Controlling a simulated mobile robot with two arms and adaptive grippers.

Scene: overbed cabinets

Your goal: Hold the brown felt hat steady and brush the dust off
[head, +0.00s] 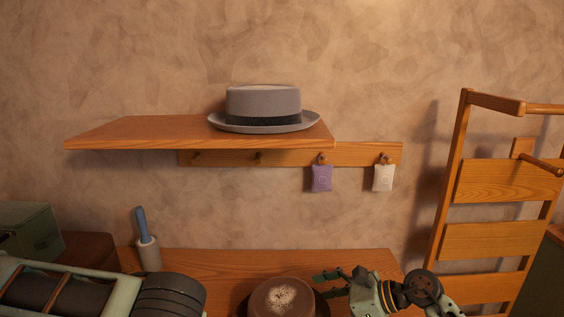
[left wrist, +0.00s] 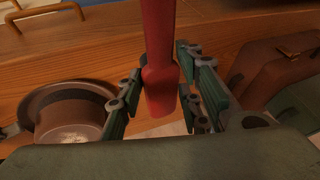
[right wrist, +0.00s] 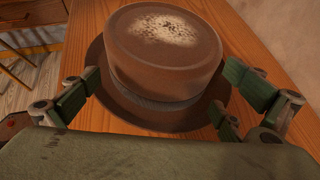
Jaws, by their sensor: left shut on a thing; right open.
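The brown felt hat (head: 272,300) sits on the wooden table, with a pale dust patch on its crown. It also shows in the right wrist view (right wrist: 165,55) and at the left of the left wrist view (left wrist: 62,112). My right gripper (head: 335,284) is open beside the hat; in the right wrist view its fingers (right wrist: 165,100) are spread to either side of the brim. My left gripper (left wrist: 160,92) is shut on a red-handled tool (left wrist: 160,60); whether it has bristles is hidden. The left gripper is outside the head view; only my left arm shows there.
A shelf (head: 110,131) above holds a grey hat (head: 262,103). Purple (head: 322,178) and white (head: 383,178) sachets hang from pegs below. A cup (head: 148,255) with a blue-handled item stands at the table's (head: 215,262) left. A wooden rack (head: 490,240) stands right.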

